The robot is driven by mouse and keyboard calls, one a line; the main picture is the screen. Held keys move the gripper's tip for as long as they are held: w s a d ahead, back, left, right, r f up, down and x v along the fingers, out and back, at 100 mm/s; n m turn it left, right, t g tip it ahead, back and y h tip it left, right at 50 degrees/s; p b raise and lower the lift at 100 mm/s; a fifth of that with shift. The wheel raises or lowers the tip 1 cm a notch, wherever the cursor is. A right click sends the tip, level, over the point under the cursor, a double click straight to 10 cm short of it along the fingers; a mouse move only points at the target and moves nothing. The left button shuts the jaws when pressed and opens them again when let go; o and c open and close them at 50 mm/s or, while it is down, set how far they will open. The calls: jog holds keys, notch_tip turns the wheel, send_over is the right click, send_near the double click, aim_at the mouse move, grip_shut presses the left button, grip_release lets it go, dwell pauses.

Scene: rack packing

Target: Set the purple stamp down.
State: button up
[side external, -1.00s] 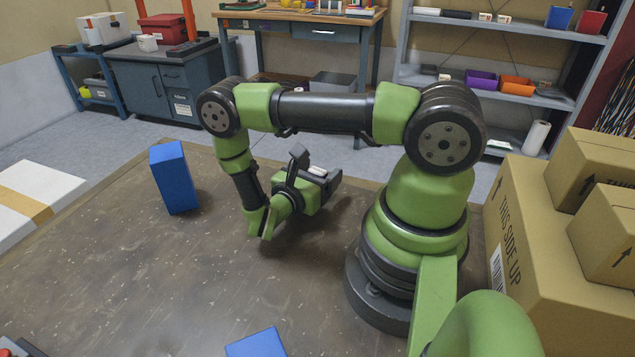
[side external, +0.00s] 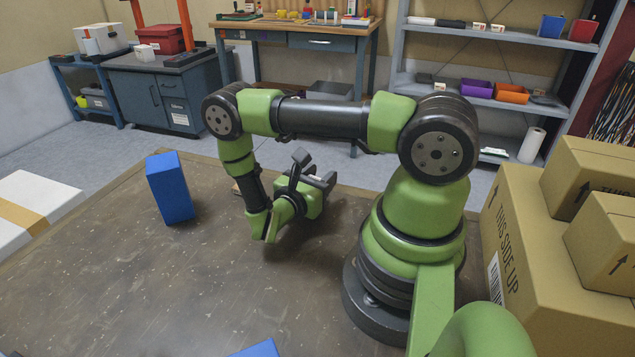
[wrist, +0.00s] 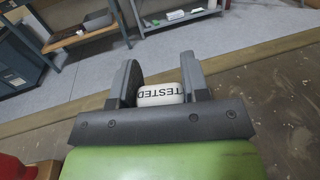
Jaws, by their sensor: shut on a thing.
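My gripper (side external: 313,169) is low near the far edge of the brown tabletop in the side view, with its dark fingers pointing away from the camera. In the wrist view my gripper (wrist: 159,78) is shut on a small white piece marked "TESTED" (wrist: 160,94), which sits between the two fingers. I take this as the stamp, but no purple shows on it. In the side view the held stamp cannot be made out. How far it is from the tabletop cannot be told.
A blue block (side external: 170,188) stands upright on the brown tabletop (side external: 150,275), left of my arm. Another blue block (side external: 258,349) shows at the bottom edge. Cardboard boxes (side external: 545,265) are stacked at the right. The tabletop's middle is clear.

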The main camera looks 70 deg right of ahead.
notch_tip(320, 180, up, 21)
jog(key=w+a+f+n+t+y, duration=0.1)
jog(key=w+a+n+t, duration=0.3)
jog(key=w+t, duration=0.3)
jog(key=w+a+f+n+t, duration=0.1)
jog(key=w+a+n+t, duration=0.35)
jog(key=w, duration=0.55)
jog(key=w+a+r+n+t+y, duration=0.1)
jog(key=w+a+n+t+y, duration=0.4)
jog(key=a, duration=0.4)
jog(key=w+a+r+n+t+y, duration=0.1)
jog(key=w+a+n+t+y, duration=0.35)
jog(key=a, duration=0.55)
jog(key=shift+m, duration=0.9)
jog(key=shift+w+d+f, duration=0.1)
jog(key=shift+w+f, duration=0.15)
jog(key=shift+f, duration=3.25)
jog(key=shift+w+d+f, duration=0.1)
jog(key=shift+w+f, duration=0.1)
jog(key=shift+f, duration=3.3)
jog(key=shift+w+f, duration=0.25)
jog(key=shift+f, duration=3.25)
